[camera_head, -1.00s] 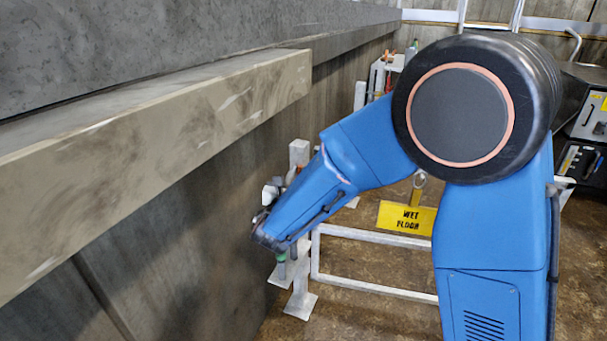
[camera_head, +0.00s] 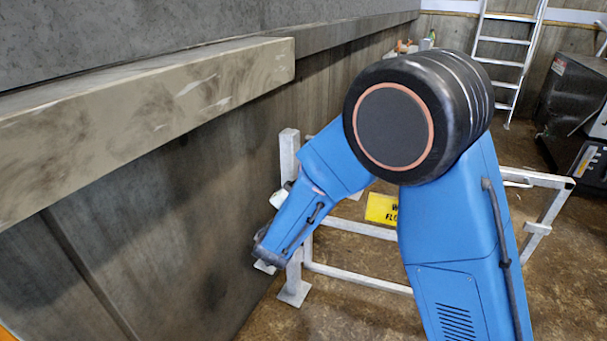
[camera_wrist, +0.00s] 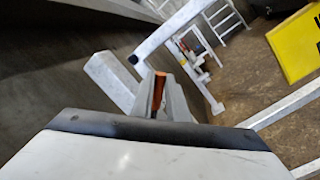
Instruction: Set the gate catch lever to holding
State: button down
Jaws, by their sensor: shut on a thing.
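My gripper (camera_wrist: 163,95) shows in the wrist view beyond the pale wrist housing. It is shut on a narrow orange-red piece, which appears to be the gate catch lever (camera_wrist: 158,90). The piece stands close beside a pale square post (camera_wrist: 112,78). In the head view my blue forearm and wrist reach down to the white post (camera_head: 290,150) by the wall and hide the jaws and lever. The lever's setting cannot be read from these views.
A white rail frame (camera_head: 350,277) stands low behind my arm. A yellow wet floor sign (camera_head: 381,208) is partly hidden by my arm. A grey wall with a beige ledge (camera_head: 150,95) runs along the left. A ladder (camera_head: 502,50) and dark machine (camera_head: 570,95) stand at the back right.

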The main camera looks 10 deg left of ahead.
jog(key=shift+s+d+f+m+h, duration=0.15)
jog(key=shift+d+f+m+h, duration=0.3)
jog(key=shift+f+m, duration=0.4)
jog(key=shift+r, duration=0.1)
jog(key=c, duration=1.7)
grip_release()
jog(key=shift+c, duration=0.2)
jog(key=v, duration=1.7)
jog(key=shift+s, duration=0.25)
jog(key=shift+d+m, duration=0.15)
jog(key=shift+m, duration=0.1)
